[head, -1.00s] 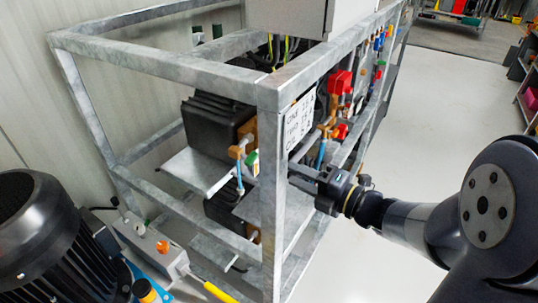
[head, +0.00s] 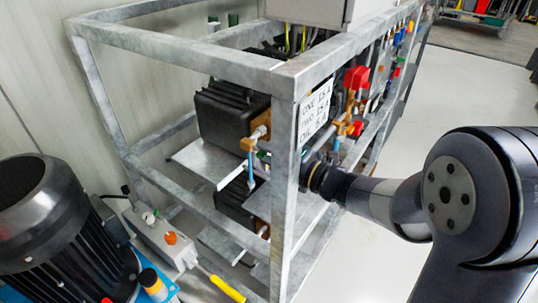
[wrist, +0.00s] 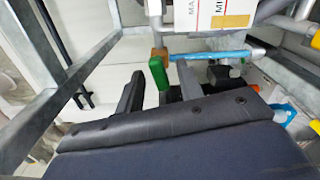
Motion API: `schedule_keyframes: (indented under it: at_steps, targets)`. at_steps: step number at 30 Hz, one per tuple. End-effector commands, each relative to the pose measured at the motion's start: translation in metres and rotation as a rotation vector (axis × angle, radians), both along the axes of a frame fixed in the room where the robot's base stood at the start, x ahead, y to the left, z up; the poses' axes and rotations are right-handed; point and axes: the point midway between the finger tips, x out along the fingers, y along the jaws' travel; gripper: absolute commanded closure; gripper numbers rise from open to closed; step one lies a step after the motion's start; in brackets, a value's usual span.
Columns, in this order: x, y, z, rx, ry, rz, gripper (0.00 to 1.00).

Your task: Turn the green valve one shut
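The green valve handle (wrist: 158,73) shows in the wrist view as a small upright green lever beside a brass fitting and a blue pipe (wrist: 208,55). My gripper (wrist: 162,84) is open, with one dark finger to the left of the handle and one to the right. The handle appears between the fingertips; I cannot tell whether either finger touches it. In the head view the fingers are hidden behind the frame's corner post, and I cannot make out the green handle there.
A galvanized steel frame (head: 283,200) surrounds the black pumps (head: 228,113), its corner post close to my wrist. A white label (head: 315,110) hangs on the frame. Red valves (head: 356,78) sit further along. A black motor (head: 50,225) stands left. Floor on the right is clear.

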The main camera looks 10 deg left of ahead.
Motion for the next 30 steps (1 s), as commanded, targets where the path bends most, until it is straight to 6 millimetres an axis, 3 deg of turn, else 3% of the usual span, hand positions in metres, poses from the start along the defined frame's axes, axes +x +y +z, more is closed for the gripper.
schedule_keyframes:
  at_steps: [9,22,30]
  targets:
    - [0.0015,0.0029,0.0002,-0.001,0.000,-0.001,0.65]
    - [0.0013,0.0026,0.0000,-0.001,0.000,-0.001,0.99]
    - [0.0012,0.0027,0.0001,0.010,0.026,-0.001,1.00]
